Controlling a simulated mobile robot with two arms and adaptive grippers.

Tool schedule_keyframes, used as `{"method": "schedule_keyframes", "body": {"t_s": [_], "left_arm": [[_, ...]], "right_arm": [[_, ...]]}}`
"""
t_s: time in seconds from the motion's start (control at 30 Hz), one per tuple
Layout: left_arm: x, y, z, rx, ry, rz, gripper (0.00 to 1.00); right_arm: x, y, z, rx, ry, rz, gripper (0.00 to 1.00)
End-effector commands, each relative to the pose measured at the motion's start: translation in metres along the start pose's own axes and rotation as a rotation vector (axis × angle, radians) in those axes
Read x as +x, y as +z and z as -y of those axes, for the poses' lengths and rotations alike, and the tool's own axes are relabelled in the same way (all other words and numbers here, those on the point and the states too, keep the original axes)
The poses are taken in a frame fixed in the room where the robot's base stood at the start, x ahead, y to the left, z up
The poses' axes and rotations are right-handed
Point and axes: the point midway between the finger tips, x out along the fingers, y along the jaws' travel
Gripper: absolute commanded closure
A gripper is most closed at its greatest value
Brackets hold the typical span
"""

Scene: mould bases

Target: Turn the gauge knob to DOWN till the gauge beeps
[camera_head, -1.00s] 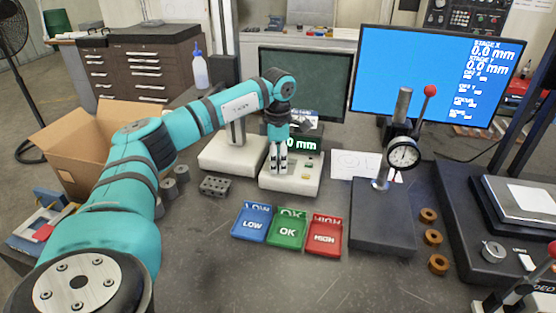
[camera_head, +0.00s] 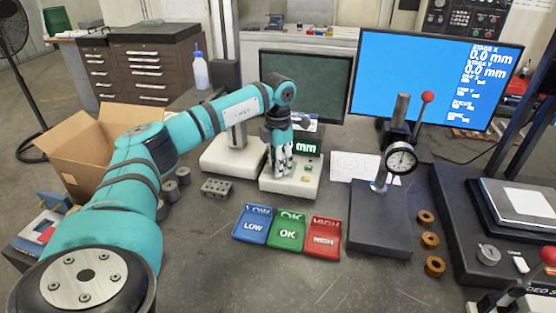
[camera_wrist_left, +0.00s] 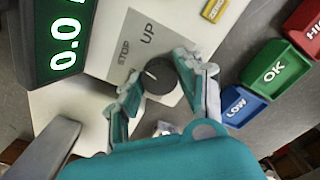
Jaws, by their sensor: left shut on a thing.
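The gauge (camera_head: 306,187) is a white unit with a green-digit display (camera_head: 308,148) on the table's middle. In the left wrist view its display (camera_wrist_left: 66,32) reads "0.0", with any further digits cut off. Its black round knob (camera_wrist_left: 158,77) sits on a grey plate (camera_wrist_left: 130,42) marked STOP and UP; no DOWN mark is visible. My left gripper (camera_head: 283,171) is low over the gauge, and in the left wrist view its fingers (camera_wrist_left: 157,82) are shut on the knob, one on each side. The head view hides the knob behind the fingers. My right gripper is out of view.
Blue LOW, green OK and red HIGH trays (camera_head: 287,232) lie in front of the gauge. A dial indicator stand (camera_head: 380,225) and several brown rings (camera_head: 430,242) are to the right. A metal block with holes (camera_head: 216,187) lies to the left.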

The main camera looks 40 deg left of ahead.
Motion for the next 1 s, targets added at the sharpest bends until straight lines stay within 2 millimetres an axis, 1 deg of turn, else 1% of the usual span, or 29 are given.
{"method": "schedule_keyframes", "body": {"t_s": [0.1,0.6,0.8,1.0], "left_arm": [[-0.003,0.0,0.0,-0.112,0.0,0.001,0.96],[-0.002,0.001,0.0,-0.579,0.0,0.003,0.96],[-0.002,0.001,0.0,-0.733,0.001,0.005,0.96],[-0.002,0.001,-0.001,-0.843,0.001,0.005,0.96]], "right_arm": [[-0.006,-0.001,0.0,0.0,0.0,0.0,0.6],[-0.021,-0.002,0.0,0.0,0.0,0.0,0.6],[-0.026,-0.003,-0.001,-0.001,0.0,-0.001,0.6],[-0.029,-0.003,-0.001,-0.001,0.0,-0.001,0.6]]}}
